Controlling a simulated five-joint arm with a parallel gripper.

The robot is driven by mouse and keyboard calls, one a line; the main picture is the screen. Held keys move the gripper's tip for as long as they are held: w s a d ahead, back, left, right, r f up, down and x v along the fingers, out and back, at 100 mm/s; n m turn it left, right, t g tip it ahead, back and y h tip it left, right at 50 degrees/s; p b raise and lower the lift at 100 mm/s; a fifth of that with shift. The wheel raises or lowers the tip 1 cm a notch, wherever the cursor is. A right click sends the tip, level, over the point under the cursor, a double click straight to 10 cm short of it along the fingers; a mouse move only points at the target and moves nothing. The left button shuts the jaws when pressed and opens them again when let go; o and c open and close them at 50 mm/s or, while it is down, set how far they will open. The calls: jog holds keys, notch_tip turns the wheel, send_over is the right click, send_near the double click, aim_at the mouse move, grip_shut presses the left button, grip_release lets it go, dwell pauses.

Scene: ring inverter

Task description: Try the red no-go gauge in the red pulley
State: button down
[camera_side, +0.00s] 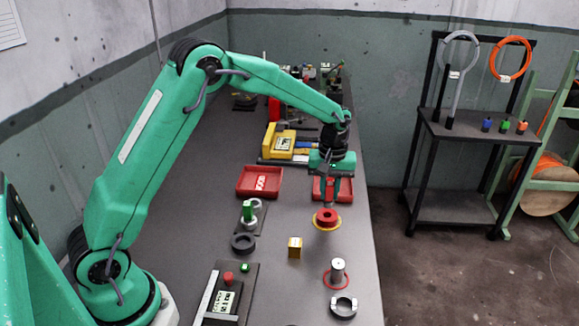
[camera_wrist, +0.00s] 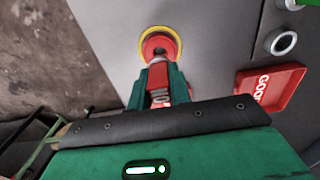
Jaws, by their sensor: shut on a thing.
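The red pulley (camera_side: 326,216) lies flat on a yellow ring (camera_side: 335,227) on the bench. In the wrist view the pulley (camera_wrist: 149,47) is at the top centre, ahead of my fingertips. My gripper (camera_side: 331,193) points down just above the pulley. In the wrist view my gripper (camera_wrist: 159,82) is shut on the red no-go gauge (camera_wrist: 159,95), whose red body with white lettering shows between the green fingers. The gauge's lower end is over the pulley's middle. I cannot tell whether its tip is above the bore or inside it.
A red tray (camera_side: 243,190) lies to the left, another (camera_side: 316,196) behind my gripper. A green gauge (camera_side: 248,212) stands in a holder.

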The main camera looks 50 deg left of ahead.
aim_at(329, 199)
jog(key=shift+f, duration=0.75)
jog(key=shift+f, duration=0.85)
dwell(3.4)
jog(key=shift+r, duration=0.15)
jog(key=shift+r, duration=3.35)
